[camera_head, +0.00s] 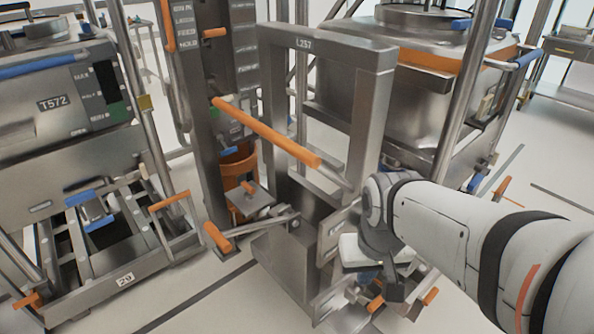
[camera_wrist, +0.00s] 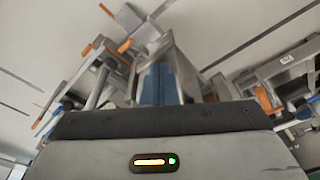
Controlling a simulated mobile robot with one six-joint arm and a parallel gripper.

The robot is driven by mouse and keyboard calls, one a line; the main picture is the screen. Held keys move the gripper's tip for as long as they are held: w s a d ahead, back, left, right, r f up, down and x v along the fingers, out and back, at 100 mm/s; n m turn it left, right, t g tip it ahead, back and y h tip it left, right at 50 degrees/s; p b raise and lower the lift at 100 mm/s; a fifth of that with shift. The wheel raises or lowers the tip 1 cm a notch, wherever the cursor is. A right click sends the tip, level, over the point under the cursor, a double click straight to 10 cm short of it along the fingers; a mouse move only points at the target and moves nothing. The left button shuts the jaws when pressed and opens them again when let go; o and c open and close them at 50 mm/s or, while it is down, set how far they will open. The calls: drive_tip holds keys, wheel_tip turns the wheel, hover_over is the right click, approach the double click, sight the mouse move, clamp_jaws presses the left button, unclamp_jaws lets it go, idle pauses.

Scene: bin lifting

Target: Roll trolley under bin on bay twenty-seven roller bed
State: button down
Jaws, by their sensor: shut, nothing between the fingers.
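A steel bin marked T572 (camera_head: 52,104) sits at the left above a low steel frame (camera_head: 112,268) with rails, orange levers and a small number plate that I cannot read surely. I cannot tell whether this frame is the roller bed or a trolley. A steel upright frame marked L257 (camera_head: 330,52), with an orange bar (camera_head: 265,132) across it, stands in the middle. My gripper (camera_head: 384,284) is low beside the right side of that frame, partly hidden by my wrist.
A second steel bin (camera_head: 400,95) with an orange band stands behind at the right. A tall column with labels (camera_head: 233,60) and an orange cylinder (camera_head: 238,166) stand behind the L257 frame. A table (camera_head: 565,85) is at the far right. Pale floor (camera_head: 480,165) is open at the right.

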drive_tip(key=w+a+f+n+t+h+p, duration=0.3)
drive_tip(key=w+a+n, duration=0.4)
drive_tip(key=n, duration=0.6)
drive_tip(key=w+a+f+n+h+p, duration=0.4)
drive_tip(key=w+a+n+p, duration=0.2)
drive_tip(key=a+n, duration=0.45)
drive_tip(key=n+b, duration=0.2)
approach(318, 246)
drive_tip(key=shift+t, duration=0.3)
drive_tip(key=shift+x, duration=2.75)
drive_tip(key=shift+s+f, duration=0.1)
drive_tip(key=shift+s, duration=0.05)
